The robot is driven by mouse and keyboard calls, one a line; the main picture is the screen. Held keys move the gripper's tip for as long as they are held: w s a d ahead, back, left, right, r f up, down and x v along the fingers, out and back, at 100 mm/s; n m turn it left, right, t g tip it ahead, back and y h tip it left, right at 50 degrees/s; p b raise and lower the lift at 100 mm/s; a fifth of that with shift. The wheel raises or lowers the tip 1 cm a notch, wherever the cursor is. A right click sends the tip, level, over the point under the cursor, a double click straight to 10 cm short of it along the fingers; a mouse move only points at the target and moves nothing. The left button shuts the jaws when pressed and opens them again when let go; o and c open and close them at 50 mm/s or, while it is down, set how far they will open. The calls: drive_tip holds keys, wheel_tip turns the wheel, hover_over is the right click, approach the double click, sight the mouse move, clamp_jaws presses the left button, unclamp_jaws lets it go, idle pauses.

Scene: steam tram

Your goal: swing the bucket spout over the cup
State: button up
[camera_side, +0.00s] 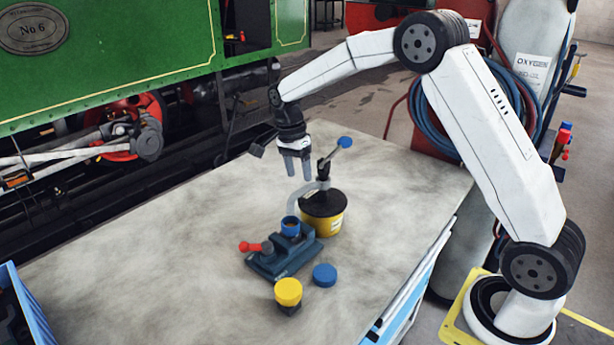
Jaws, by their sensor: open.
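A yellow bucket (330,222) with a black lid stands on the table. A pump rises from the lid, with a lever ending in a blue knob (345,142). Its pale curved spout (299,196) bends left and down, its end close behind the blue cup (290,225) in this view. I cannot tell whether the spout is over the cup's mouth. The cup sits on a dark blue-grey fixture (282,259) with a red knob. My gripper (299,178) is open and empty, pointing down above the spout, left of the lever.
A blue disc (325,274) and a yellow-topped black piece (288,292) lie in front of the fixture. A blue crate (27,305) stands at the front left. The table (150,265) is clear on the left. The green tram stands behind it.

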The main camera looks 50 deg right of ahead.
drive_tip(key=r, duration=0.4)
drive_tip(key=shift+w, duration=0.35)
drive_tip(key=shift+s+a+f+n, duration=0.25)
drive_tip(key=shift+s+a+n, duration=0.1)
drive_tip(key=shift+s+n, duration=0.4)
drive_tip(key=s+a+f+n+t, duration=0.2)
drive_tip(key=s+f+n, duration=0.1)
drive_tip(key=s+n, duration=0.5)
drive_tip(key=s+a+f+n+t, duration=0.2)
drive_tip(key=s+n, duration=0.6)
drive_tip(key=s, duration=0.4)
drive_tip(key=shift+a+f+t, duration=0.4)
drive_tip(key=shift+a+f, duration=0.25)
drive_tip(key=shift+f, duration=0.1)
